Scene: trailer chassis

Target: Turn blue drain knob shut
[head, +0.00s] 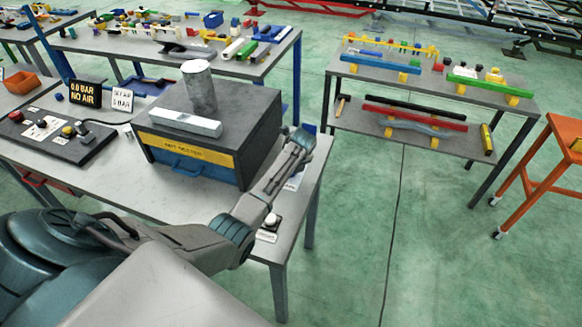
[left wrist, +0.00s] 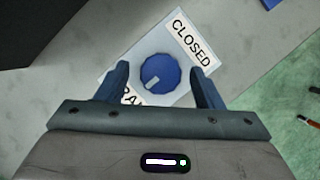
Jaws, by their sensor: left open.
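The blue drain knob (left wrist: 161,71) is round and sits on a white label plate (left wrist: 176,31) on the grey tabletop. The word CLOSED is readable at the plate's upper right; lettering at its lower left is partly covered. A pale mark on the knob lies toward its lower left, on the side away from CLOSED. My left gripper (left wrist: 159,68) is open, with one blue finger on each side of the knob. Small gaps show, so I see no clear contact. In the head view my arm hides the knob and fingers; part of the plate (head: 294,181) shows. My right gripper is not in view.
A dark box with a yellow label (head: 185,149) stands left of my arm, carrying a metal cylinder (head: 199,88) and a pale bar (head: 185,122). Another small plate with a button (head: 272,221) lies near the table's edge. A black control panel (head: 55,130) is at left.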

